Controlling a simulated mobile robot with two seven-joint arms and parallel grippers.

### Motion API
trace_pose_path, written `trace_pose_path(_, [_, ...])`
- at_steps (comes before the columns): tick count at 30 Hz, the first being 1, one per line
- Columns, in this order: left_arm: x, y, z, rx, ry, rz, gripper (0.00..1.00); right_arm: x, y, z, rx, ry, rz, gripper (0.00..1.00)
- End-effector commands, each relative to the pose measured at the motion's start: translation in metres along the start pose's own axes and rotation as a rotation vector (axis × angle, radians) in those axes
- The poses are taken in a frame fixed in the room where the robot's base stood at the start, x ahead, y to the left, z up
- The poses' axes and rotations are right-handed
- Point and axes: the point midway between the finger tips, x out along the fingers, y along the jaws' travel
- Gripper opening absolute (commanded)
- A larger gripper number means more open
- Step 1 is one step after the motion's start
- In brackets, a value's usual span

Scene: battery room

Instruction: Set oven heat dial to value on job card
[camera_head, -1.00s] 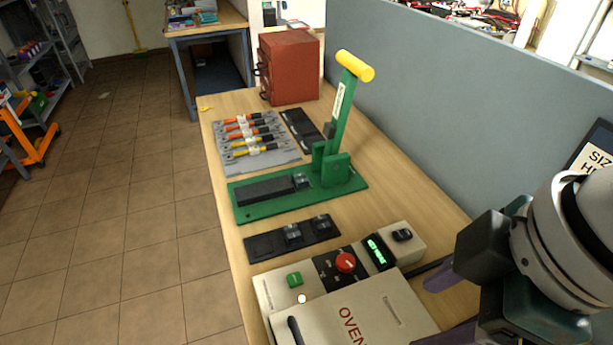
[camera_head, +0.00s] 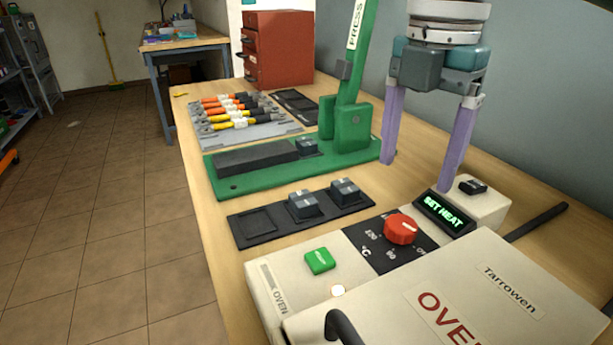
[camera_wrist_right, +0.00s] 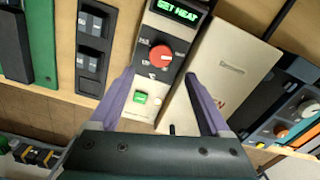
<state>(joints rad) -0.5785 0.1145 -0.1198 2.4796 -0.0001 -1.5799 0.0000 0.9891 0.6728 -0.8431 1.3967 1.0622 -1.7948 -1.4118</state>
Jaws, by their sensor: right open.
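The oven (camera_head: 470,290) is a cream box at the front right, with a control panel along its back left side. Its red heat dial (camera_head: 401,229) sits on a black scale plate with printed numbers. A small display (camera_head: 444,212) beside it reads "SET HEAT" in green. My right gripper (camera_head: 420,172) points down with its two purple fingers spread, above and behind the dial, holding nothing. In the right wrist view the dial (camera_wrist_right: 161,56) lies ahead of the open fingers (camera_wrist_right: 162,78). I cannot make out a job card. My left gripper is out of view.
A green button (camera_head: 319,261) is on the panel. A green lever press (camera_head: 290,160) stands behind a black tray (camera_head: 260,227) with dark blocks. A rack of cable tools (camera_head: 240,115) and a red cabinet (camera_head: 278,50) are farther back. A grey partition runs behind the bench.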

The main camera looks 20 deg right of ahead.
Motion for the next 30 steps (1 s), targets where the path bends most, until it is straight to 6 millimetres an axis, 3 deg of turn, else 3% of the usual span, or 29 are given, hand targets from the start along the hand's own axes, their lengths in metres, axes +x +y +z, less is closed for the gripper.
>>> trace_pose_path(9, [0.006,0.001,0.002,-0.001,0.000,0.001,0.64,0.061,-0.001,-0.001,0.001,0.001,-0.002,0.81])
trace_pose_path(13, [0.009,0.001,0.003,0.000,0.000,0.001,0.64,0.078,-0.001,-0.001,0.000,0.000,-0.001,0.81])
trace_pose_path(25, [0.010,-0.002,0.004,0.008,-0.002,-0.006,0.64,0.088,0.000,-0.001,0.000,-0.001,0.001,0.81])
trace_pose_path(30, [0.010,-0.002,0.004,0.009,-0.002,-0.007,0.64,0.088,0.000,-0.001,0.000,-0.001,0.001,0.63])
